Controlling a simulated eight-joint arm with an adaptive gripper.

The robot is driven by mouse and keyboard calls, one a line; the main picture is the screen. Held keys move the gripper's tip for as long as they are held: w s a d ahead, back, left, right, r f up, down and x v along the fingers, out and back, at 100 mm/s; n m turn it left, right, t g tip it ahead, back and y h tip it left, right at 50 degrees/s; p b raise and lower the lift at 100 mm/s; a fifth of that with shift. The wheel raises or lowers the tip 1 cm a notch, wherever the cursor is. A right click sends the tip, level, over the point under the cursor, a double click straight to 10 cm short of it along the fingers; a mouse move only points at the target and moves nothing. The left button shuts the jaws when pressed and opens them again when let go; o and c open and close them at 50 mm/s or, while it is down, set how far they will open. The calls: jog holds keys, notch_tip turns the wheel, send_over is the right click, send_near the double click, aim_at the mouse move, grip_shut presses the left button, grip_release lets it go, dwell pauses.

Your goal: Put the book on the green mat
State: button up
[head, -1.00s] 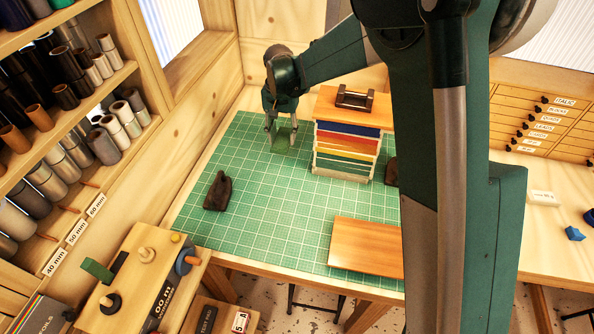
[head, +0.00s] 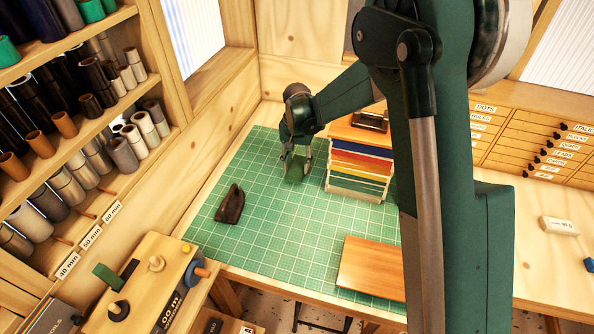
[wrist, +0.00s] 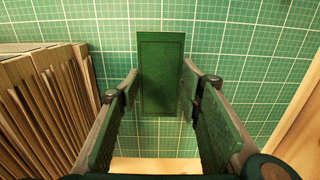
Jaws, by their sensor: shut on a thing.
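The green book (head: 295,171) is between the fingers of my gripper (head: 297,152), over the back part of the green gridded mat (head: 290,235). In the wrist view the book (wrist: 162,75) is a dark green upright rectangle with a framed cover, and the fingers of my gripper (wrist: 160,88) are shut on its sides. The mat (wrist: 240,45) lies behind and around it. The book's lower edge is close to the mat; I cannot tell whether it touches.
A rack of coloured layers (head: 357,170) stands close to the right of my gripper. A dark iron-like block (head: 230,205) and a wooden board (head: 370,268) rest on the mat. Free mat lies in front. Wooden walls stand behind and left.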

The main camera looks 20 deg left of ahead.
aim_at(297, 167)
jog(key=shift+f, duration=1.65)
jog(key=shift+f, duration=0.2)
jog(key=o, duration=0.9)
jog(key=shift+r, duration=0.2)
jog(key=shift+r, duration=6)
